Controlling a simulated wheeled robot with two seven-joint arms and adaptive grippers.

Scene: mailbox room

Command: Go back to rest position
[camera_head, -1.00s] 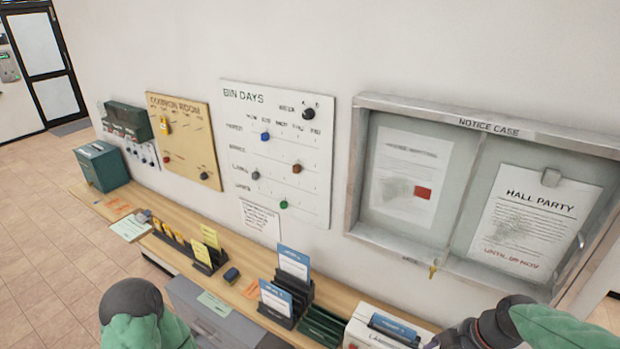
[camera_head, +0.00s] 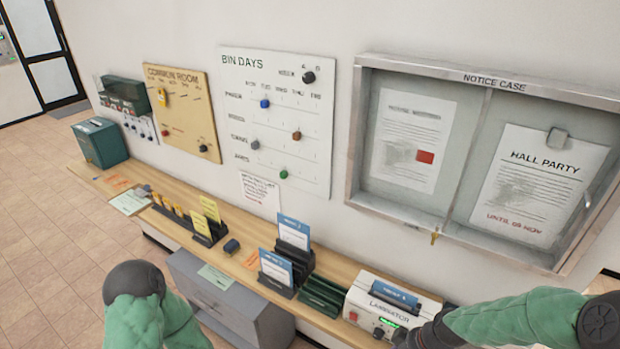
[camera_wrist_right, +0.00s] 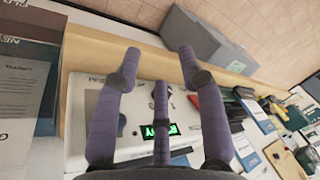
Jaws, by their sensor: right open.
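The right fingers are not clear there. Of my left arm only a green and dark part shows at the lower left; the left gripper is out of view.
A wooden shelf (camera_head: 165,185) runs along the wall with card holders (camera_head: 288,265) and a green box (camera_head: 100,142). A grey cabinet (camera_head: 225,295) stands below. The notice case (camera_head: 352,150), bin-days board (camera_head: 300,180) and common-room board (camera_head: 185,85) hang above. The tiled floor (camera_head: 40,230) at left is clear.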

